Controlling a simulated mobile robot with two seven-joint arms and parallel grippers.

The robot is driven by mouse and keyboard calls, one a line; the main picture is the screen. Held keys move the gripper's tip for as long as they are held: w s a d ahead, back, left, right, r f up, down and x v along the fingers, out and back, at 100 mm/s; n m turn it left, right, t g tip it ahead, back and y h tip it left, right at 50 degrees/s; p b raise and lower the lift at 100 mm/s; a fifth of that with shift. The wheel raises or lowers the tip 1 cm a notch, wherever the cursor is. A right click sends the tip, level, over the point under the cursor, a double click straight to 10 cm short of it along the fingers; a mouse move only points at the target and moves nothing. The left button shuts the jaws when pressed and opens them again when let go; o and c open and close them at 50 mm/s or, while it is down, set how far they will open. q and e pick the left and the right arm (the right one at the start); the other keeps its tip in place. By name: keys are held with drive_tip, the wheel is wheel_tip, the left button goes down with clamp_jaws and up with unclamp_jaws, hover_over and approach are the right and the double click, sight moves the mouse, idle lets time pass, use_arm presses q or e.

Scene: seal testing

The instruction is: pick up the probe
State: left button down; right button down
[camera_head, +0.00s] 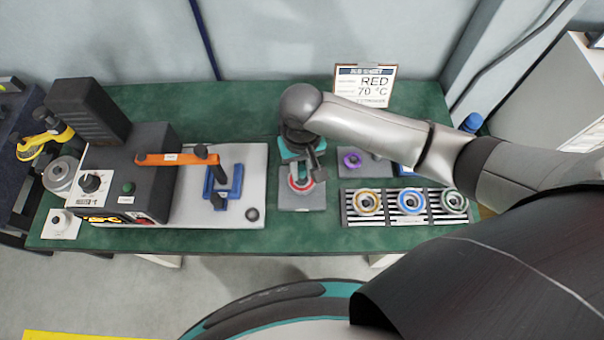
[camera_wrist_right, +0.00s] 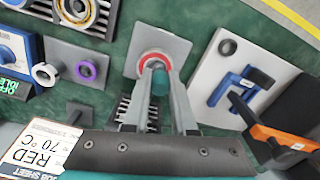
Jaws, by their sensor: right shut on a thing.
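My right gripper (camera_head: 308,172) is above the grey pad (camera_head: 302,203) that carries a red-rimmed ring (camera_head: 299,184). In the right wrist view, my right gripper (camera_wrist_right: 160,80) is shut on a teal cylinder, which looks like the probe (camera_wrist_right: 160,84). It stands between the fingers, in front of the ring (camera_wrist_right: 152,57) on its pad (camera_wrist_right: 172,41). The lower part of the probe is hidden, so I cannot tell whether it touches the ring. My left gripper is not in view.
The job sheet (camera_head: 364,86) reads RED 70 °C. A heater box (camera_head: 126,172) and a plate with a blue bracket (camera_head: 237,181) stand at left. A striped rack (camera_head: 390,210) with three coloured rings and a purple ring (camera_head: 352,160) are at right. Green mat (camera_head: 256,100) is clear at the back.

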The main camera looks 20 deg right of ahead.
sight(302, 168)
wheel_tip(302, 168, up, 15)
drive_tip(key=p, duration=0.2)
